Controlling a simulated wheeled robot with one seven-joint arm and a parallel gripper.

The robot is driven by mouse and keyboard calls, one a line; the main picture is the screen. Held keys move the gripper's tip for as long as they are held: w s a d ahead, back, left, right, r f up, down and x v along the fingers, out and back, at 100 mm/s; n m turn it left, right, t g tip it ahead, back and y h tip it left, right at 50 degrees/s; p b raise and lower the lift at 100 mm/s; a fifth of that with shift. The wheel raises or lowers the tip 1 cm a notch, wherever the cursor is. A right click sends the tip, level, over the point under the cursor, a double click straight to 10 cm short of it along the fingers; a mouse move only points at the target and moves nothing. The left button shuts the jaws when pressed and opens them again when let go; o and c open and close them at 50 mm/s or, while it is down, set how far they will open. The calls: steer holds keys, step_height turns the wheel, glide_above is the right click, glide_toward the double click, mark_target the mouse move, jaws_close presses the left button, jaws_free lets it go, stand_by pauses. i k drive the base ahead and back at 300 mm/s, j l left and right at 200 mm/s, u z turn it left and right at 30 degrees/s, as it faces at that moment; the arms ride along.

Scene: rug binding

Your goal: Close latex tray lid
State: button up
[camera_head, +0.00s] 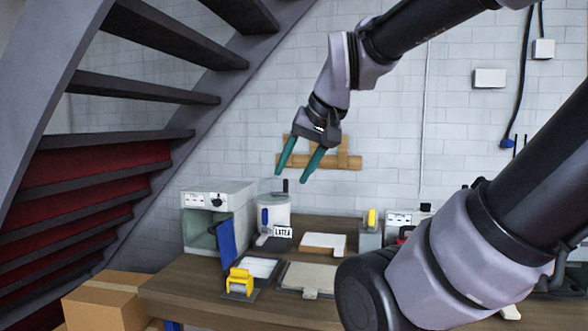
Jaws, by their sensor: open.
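The latex tray (274,276) is a shallow tray with a pale white inside, on the wooden workbench. Its lid appears to be the blue panel (227,245) standing steeply upright at the tray's left edge, so the tray is uncovered. My gripper (291,176) has teal fingers spread apart, pointing down, with nothing between them. It hangs in the air well above the bench, above and to the right of the blue lid in the picture, touching nothing.
A yellow roller tool (240,282) stands in front of the tray. A grey board (312,276) lies to its right. Behind are a white pot (273,211), a "LATEX" sign (283,232) and a grey open-fronted box (218,200). A cardboard box (105,300) sits front left.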

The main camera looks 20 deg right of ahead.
mark_target(225, 233)
steer(key=j+z, duration=0.15)
steer(key=z, duration=0.35)
steer(key=j+z, duration=0.35)
steer(key=j, duration=0.4)
steer(key=j+z, duration=0.3)
steer(key=j, duration=0.5)
steer(key=i+j, duration=0.1)
steer(key=j, duration=0.65)
steer(key=i+j, duration=0.15)
steer(key=j, duration=0.2)
steer(key=i, duration=0.3)
